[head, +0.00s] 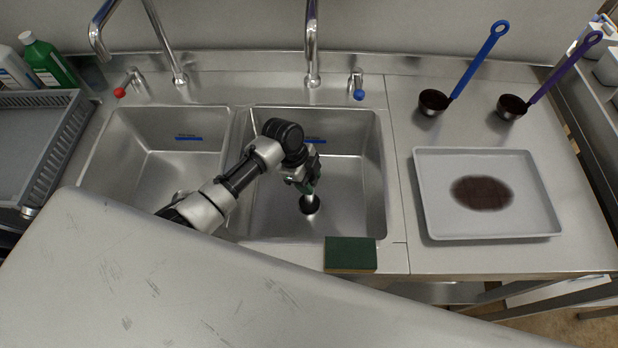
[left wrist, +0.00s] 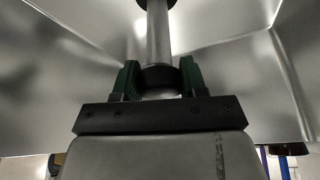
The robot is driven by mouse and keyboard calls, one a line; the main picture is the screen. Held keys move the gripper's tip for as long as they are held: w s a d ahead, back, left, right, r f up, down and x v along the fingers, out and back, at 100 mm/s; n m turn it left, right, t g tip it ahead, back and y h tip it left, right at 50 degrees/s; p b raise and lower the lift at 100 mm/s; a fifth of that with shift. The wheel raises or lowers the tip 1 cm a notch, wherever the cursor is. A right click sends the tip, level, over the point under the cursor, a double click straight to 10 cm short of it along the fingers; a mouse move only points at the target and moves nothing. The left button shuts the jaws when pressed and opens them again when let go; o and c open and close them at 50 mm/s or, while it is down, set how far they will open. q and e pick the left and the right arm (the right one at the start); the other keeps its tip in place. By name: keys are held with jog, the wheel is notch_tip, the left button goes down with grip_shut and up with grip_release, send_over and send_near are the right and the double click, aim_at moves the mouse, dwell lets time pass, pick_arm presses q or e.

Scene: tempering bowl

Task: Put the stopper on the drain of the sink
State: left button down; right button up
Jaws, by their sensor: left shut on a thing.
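The stopper is a steel tube with a dark collar. It stands in the right sink basin (head: 350,200), and only its lower part (head: 310,197) shows below my gripper in the head view. My left gripper (head: 308,186) reaches down into this basin and is shut on the stopper's upper end. In the left wrist view its green fingertips (left wrist: 160,76) sit either side of the dark collar, with the tube (left wrist: 158,38) running away from them. A dark disc is at the tube's far end; I cannot tell whether it is the stopper's base or the drain. My right gripper is not in view.
A green sponge (head: 350,254) lies on the sink's front edge. The left basin (head: 190,145) is empty. A white tray (head: 432,205) with a brown patch and two ladles, blue-handled (head: 480,60) and purple-handled (head: 565,70), are on the right counter. Faucets (head: 312,45) stand behind.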

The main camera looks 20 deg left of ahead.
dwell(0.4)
pick_arm(q)
jog(key=shift+c, duration=0.4)
grip_release()
jog(key=shift+r, duration=0.15)
dwell(0.4)
jog(key=shift+p+v, duration=2.8)
jog(key=shift+v, duration=0.05)
jog(key=shift+a, duration=0.1)
notch_tip(320, 180, up, 10)
jog(key=p, duration=0.9)
